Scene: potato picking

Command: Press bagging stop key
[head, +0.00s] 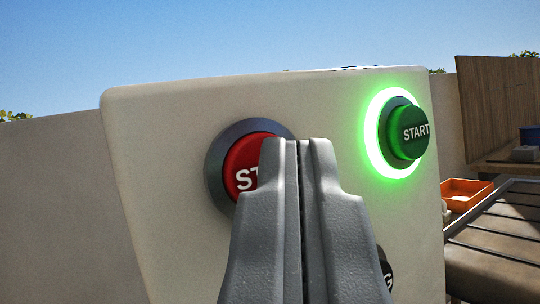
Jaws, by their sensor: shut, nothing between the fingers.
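A pale control box (160,180) fills the middle of the head view. It carries a red stop key (240,165) in a dark grey collar, with the letters "ST" showing. My gripper (298,145) is shut and empty, and its fingertips overlap the right part of the red key. I cannot tell whether the fingertips touch it. To the right is a green key (408,132) marked START, with a bright green glowing ring around it. A black part (385,268) with a letter "G" shows low on the box, mostly hidden behind my gripper.
An orange crate (466,190) and a slatted rack or conveyor (505,235) stand to the right of the box. A brown wooden panel (495,105) is behind them. A pale wall (50,200) runs behind the box on the left.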

